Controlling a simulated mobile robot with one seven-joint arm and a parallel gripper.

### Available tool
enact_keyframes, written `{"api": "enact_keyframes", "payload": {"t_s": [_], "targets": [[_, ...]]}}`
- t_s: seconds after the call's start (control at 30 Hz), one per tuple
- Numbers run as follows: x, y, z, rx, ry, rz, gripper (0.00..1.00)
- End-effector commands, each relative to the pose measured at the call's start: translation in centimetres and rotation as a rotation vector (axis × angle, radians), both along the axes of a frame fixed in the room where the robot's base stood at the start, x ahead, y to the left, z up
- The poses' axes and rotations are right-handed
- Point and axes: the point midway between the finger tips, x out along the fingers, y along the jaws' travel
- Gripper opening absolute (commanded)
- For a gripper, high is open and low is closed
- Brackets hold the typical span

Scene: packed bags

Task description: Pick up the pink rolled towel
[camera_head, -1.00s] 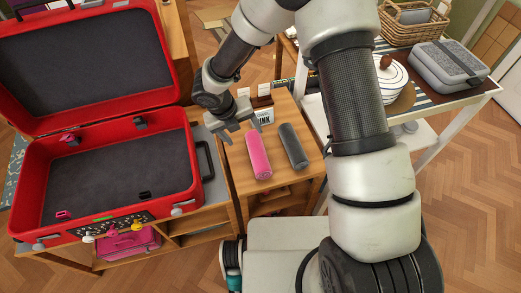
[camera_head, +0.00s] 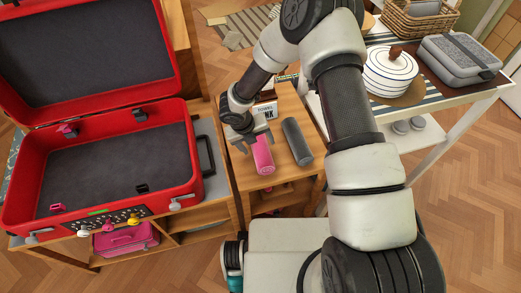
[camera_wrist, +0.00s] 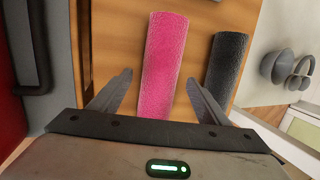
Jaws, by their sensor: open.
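The pink rolled towel (camera_head: 263,156) lies on the small wooden table beside the red suitcase, to the left of a dark grey rolled towel (camera_head: 297,142). My gripper (camera_head: 256,143) is above the far end of the pink towel. In the wrist view, the pink towel (camera_wrist: 163,62) lies ahead of and between the two open fingers (camera_wrist: 158,88), with nothing held. The dark grey towel (camera_wrist: 227,68) shows just beyond the right finger. In the head view, my gripper hides the far end of the pink towel.
The open red suitcase (camera_head: 190,187) stands to the left on a wooden shelf unit. A small box-like holder (camera_head: 264,110) stands behind the towels.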

Motion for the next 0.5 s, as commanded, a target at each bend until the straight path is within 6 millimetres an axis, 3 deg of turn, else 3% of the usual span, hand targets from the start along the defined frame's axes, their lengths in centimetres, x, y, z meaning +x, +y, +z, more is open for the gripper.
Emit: {"api": "enact_keyframes", "payload": {"t_s": [0.1, 0.33, 0.37, 0.5], "targets": [[0.34, -0.45, -1.82, 0.000, 0.001, -0.001, 0.70], [0.51, -0.52, -1.94, 0.001, -0.001, -0.002, 0.70], [0.50, -0.52, -1.93, 0.001, -0.001, -0.002, 0.68], [0.48, -0.51, -1.94, 0.000, -0.001, -0.001, 0.45]]}}
